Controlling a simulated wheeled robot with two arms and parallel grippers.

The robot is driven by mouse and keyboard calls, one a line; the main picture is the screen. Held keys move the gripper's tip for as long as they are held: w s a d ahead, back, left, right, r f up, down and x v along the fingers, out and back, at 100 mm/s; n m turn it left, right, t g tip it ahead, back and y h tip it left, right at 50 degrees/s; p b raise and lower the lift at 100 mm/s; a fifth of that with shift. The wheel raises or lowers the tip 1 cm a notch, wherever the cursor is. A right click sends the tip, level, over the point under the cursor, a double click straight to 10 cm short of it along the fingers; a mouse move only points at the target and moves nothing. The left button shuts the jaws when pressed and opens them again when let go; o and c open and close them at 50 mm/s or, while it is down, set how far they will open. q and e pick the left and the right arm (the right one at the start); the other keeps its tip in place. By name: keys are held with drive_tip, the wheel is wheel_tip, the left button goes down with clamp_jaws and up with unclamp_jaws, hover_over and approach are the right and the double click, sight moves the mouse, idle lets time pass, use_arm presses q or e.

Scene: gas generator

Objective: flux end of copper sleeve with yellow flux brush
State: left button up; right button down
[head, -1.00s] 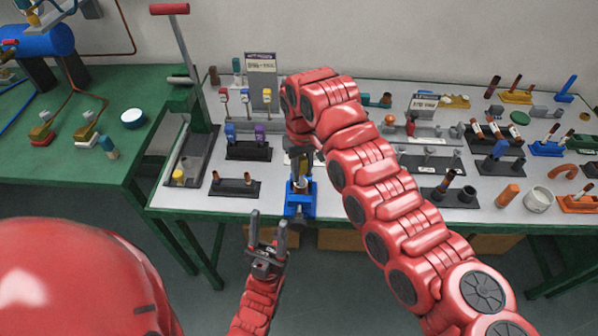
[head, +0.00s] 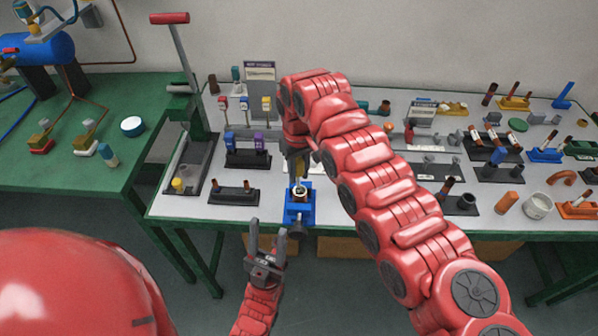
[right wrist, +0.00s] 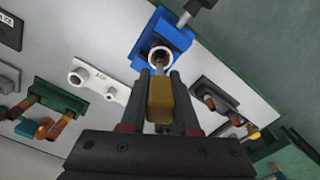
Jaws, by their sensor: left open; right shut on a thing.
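The blue vise (head: 297,209) stands at the front edge of the table and holds the copper sleeve (head: 299,193) upright. In the right wrist view the sleeve (right wrist: 161,53) shows as a ring with an open mouth, in the blue vise (right wrist: 168,33). My right gripper (right wrist: 158,84) is shut on the yellow flux brush (right wrist: 160,99). The brush's tip end overlaps the near rim of the sleeve; whether it touches cannot be told. In the head view the right gripper (head: 297,158) is just above the vise. My left gripper (head: 267,232) is open and empty, in front of the table edge.
A dark rack (head: 233,193) with two short copper pieces stands left of the vise. A rack of coloured-handled tools (head: 248,157) is behind it. A red-handled lever stand (head: 187,80) rises at the left. Several fittings crowd the right side.

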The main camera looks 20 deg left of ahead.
sight(300, 160)
drive_tip(key=shift+r+p, duration=0.75)
drive_tip(key=shift+r, duration=2.25)
drive_tip(key=shift+d+f, duration=0.1)
